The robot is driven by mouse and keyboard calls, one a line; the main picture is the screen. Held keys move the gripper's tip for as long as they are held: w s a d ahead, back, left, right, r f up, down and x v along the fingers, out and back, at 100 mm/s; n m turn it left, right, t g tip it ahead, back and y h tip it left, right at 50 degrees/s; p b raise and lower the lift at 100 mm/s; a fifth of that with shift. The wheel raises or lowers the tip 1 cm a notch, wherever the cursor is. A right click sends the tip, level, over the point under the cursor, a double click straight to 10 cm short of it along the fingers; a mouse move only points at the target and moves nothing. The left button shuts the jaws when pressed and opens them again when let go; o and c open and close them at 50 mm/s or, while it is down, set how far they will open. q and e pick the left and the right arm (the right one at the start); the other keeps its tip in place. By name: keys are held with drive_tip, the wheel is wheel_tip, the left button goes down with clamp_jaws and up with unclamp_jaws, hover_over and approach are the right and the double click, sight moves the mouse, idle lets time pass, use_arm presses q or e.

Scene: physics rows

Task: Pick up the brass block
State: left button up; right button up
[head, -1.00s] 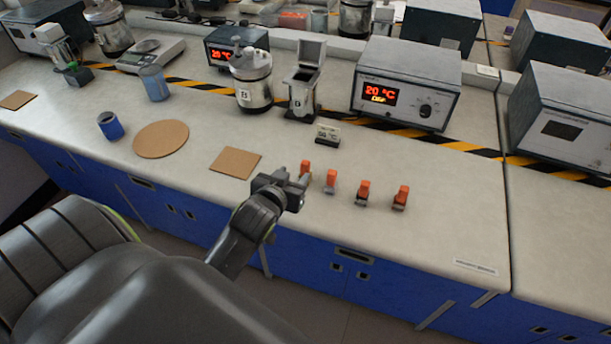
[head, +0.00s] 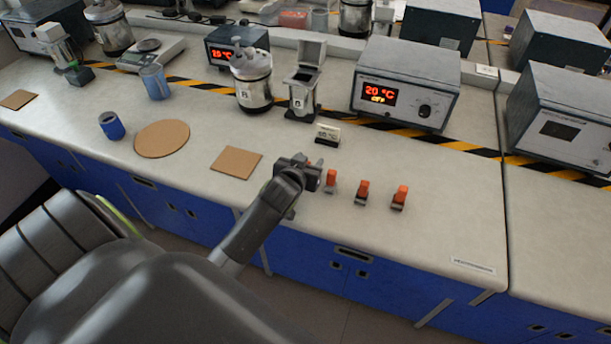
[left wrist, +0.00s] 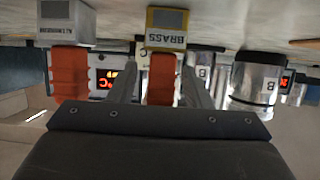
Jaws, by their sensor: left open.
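The brass block (left wrist: 166,37) shows in the left wrist view, with a yellow face lettered BRASS and an orange grip (left wrist: 161,80). My left gripper (left wrist: 160,84) is open, with one finger on each side of the orange grip in that picture; I cannot tell whether they touch it. In the head view my left gripper (head: 306,164) is over the leftmost block of the row and hides nearly all of it. My right gripper is in neither view.
A block lettered ALUMINIUM (left wrist: 66,14) stands beside the brass one. In the head view the other orange-topped blocks (head: 331,181), (head: 362,191), (head: 400,197) stand to the right. A small sign (head: 327,135) stands behind, and a square cork mat (head: 236,163) lies left.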

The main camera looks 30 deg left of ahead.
use_arm(q)
clamp_jaws()
drive_tip(key=shift+r, duration=0.1)
idle(0.3)
